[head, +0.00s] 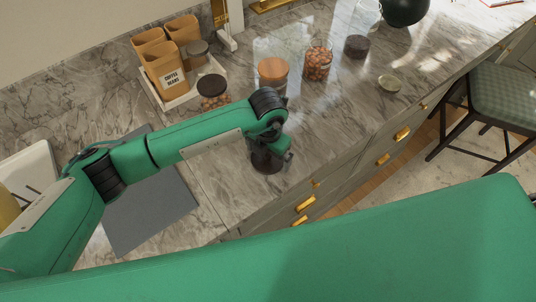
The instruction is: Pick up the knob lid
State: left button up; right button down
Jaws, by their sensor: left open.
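A dark brown round lid (266,164) lies on the marble counter near its front edge, partly covered by my left wrist. It may be the knob lid; its top is too hidden to make out a knob. My left gripper (284,154) is small in the head view, just above and at the right of this lid. It is open, and I cannot tell whether it touches the lid. A dark round piece (356,46) and a pale round lid (389,83) lie farther right on the counter. My right gripper is out of view.
A jar of nuts (318,62), a jar with an orange-brown lid (272,74) and a dark-lidded jar (213,94) stand behind my left arm. Paper coffee bags (165,68) stand on a tray at the back. A grey mat (150,215) lies left. A stool (502,98) stands right.

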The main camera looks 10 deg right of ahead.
pick_arm(q)
jog(key=c, duration=0.8)
